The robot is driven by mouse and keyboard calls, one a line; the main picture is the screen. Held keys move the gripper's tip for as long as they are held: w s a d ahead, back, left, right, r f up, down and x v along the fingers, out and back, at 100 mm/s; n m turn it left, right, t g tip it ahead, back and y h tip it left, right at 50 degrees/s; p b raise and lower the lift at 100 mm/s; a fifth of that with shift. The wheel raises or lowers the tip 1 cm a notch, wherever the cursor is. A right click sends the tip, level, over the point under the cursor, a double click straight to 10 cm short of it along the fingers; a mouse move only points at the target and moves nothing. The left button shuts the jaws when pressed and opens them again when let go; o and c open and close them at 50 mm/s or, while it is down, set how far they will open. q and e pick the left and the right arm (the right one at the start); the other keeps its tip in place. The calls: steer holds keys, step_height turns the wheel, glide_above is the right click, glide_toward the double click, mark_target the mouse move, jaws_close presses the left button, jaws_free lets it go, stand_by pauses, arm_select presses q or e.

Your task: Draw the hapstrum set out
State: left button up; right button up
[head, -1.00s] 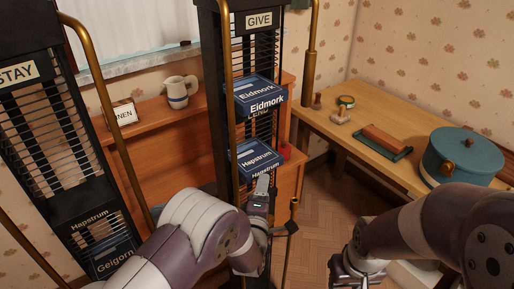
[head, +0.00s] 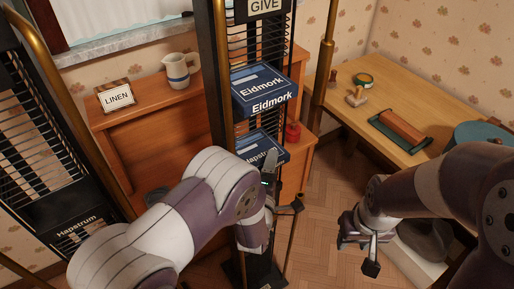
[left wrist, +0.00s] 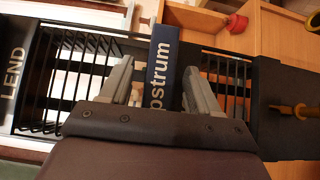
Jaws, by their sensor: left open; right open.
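The hapstrum set (head: 252,143) is a dark blue box with a white label, in the tall black rack marked GIVE (head: 219,60), below the Eidmork set (head: 262,84). My left gripper (head: 283,184) is open at the front of the hapstrum set and partly covers its label in the head view. In the left wrist view the hapstrum set's end (left wrist: 163,65), reading "pstrum", lies between the open fingers of my left gripper (left wrist: 159,70). I cannot tell whether they touch it. My right gripper (head: 358,252) is open and empty over the floor at the right.
Another black rack (head: 40,175) with a Hapstrum label stands at the left. A wooden dresser holds a jug (head: 180,70) and a LINEN sign (head: 117,97). A red object (head: 292,132) is beside the GIVE rack. A desk (head: 420,90) with stamps and a teal pot (head: 478,135) is at right.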

arm_select(q)
jaws_close()
steer(key=shift+s+d, duration=0.4)
steer(key=shift+s, duration=0.1)
steer(key=shift+b, duration=0.3)
stand_by(0.3)
